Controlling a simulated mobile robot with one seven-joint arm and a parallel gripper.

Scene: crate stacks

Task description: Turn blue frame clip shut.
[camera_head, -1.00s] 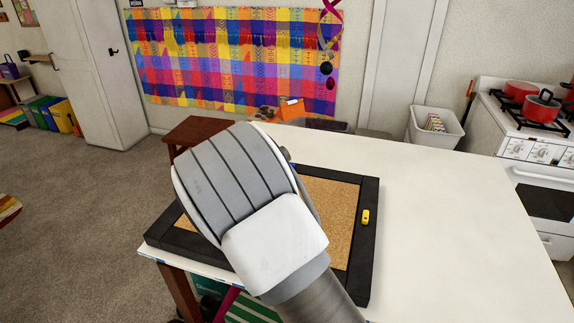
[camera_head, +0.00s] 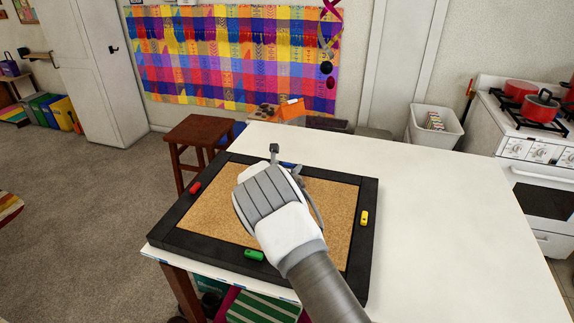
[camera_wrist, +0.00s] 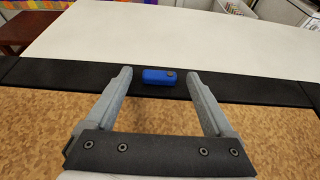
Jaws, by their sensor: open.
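The blue clip (camera_wrist: 159,76) lies on the far black side of the frame in the wrist view, its length along that side, with a dark round spot near its right end. The black frame (camera_head: 365,243) with a cork panel (camera_head: 335,205) lies flat on the white table.
A red clip (camera_head: 195,188), a green clip (camera_head: 254,255) and a yellow clip (camera_head: 364,218) sit on the other frame sides. The white table (camera_head: 460,220) is clear to the right. A brown stool (camera_head: 198,133) stands beyond its left edge.

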